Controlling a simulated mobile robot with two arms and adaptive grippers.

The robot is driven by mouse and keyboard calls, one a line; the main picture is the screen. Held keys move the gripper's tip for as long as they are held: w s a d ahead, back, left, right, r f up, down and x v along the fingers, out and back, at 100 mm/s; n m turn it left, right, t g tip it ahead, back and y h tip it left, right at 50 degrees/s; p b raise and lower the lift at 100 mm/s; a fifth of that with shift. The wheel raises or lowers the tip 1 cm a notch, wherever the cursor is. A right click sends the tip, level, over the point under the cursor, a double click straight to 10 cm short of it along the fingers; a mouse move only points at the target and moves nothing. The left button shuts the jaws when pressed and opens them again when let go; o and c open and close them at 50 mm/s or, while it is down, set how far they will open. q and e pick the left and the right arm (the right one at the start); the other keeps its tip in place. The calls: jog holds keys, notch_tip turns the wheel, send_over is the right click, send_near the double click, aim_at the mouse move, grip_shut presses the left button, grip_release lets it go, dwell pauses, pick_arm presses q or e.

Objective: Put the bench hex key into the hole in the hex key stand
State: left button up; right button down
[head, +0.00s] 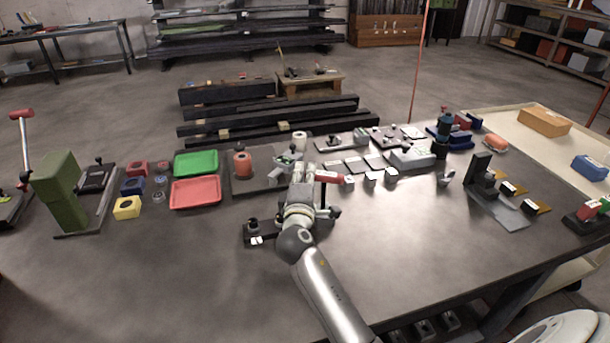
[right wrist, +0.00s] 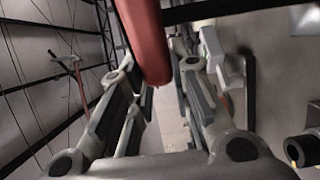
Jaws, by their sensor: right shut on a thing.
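My right gripper (head: 304,176) is near the middle of the bench, pointing away from me. It is shut on the red-handled hex key (head: 328,177), whose handle sticks out to the right of the fingers. In the right wrist view the red handle (right wrist: 146,42) crosses at the top, by the gripper's fingertips (right wrist: 165,78). A low dark fixture (head: 262,233) with small posts lies under my right wrist and is partly hidden by it. I cannot tell whether it is the hex key stand, and no hole shows clearly. My left gripper is out of view.
A red tray (head: 196,193) and a green tray (head: 196,162) lie to the left, beside coloured blocks (head: 127,207). A green post (head: 60,192) stands farther left. A dark upright fixture (head: 482,178) stands to the right. The bench front on the right is mostly clear.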

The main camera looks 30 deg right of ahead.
jog(key=shift+f+b, duration=1.15)
jog(key=shift+f, duration=0.25)
jog(key=c, duration=1.2)
grip_release()
jog(key=shift+r, duration=0.1)
jog(key=shift+c, duration=0.2)
jog(key=v, duration=1.2)
